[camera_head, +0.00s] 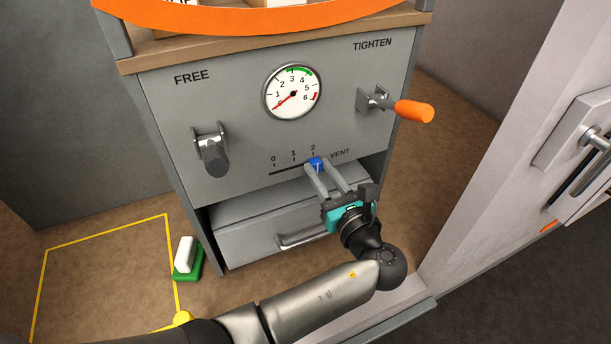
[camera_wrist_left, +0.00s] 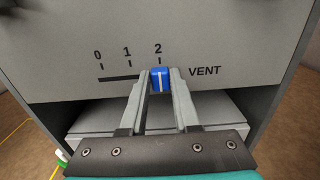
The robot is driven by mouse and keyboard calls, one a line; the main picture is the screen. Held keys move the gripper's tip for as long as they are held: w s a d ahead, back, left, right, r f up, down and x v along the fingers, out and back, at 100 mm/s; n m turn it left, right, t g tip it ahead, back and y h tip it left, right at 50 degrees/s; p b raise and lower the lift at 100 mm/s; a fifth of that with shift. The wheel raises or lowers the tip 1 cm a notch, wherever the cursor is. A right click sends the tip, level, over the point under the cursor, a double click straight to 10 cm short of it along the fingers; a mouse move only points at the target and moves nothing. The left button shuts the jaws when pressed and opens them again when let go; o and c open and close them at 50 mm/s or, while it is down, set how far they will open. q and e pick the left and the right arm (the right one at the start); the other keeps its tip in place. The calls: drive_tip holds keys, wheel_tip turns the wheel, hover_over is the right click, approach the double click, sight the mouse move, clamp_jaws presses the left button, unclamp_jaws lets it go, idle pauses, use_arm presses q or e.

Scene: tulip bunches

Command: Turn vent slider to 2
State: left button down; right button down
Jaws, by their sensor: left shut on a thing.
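The blue vent slider knob (camera_head: 316,164) sits at the right end of its slot on the grey panel (camera_head: 228,120), under the mark 2. In the left wrist view the knob (camera_wrist_left: 160,78) has a white line that lines up with the tick below 2. My left gripper (camera_head: 321,175) is shut on the knob, with one finger on each side of it. The fingers (camera_wrist_left: 159,88) also show in the left wrist view. The slot to the left, under 0 and 1, is bare. My right gripper is not in view.
A gauge (camera_head: 291,92) is above the slider, its needle near 0. An orange-handled lever (camera_head: 412,110) sticks out at right, and a dark knob (camera_head: 212,155) at left. A drawer (camera_head: 272,235) is below. A green and white block (camera_head: 186,258) lies on the floor.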

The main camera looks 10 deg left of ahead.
use_arm(q)
drive_tip(key=c, duration=0.6)
unclamp_jaws()
drive_tip(key=shift+c, duration=0.2)
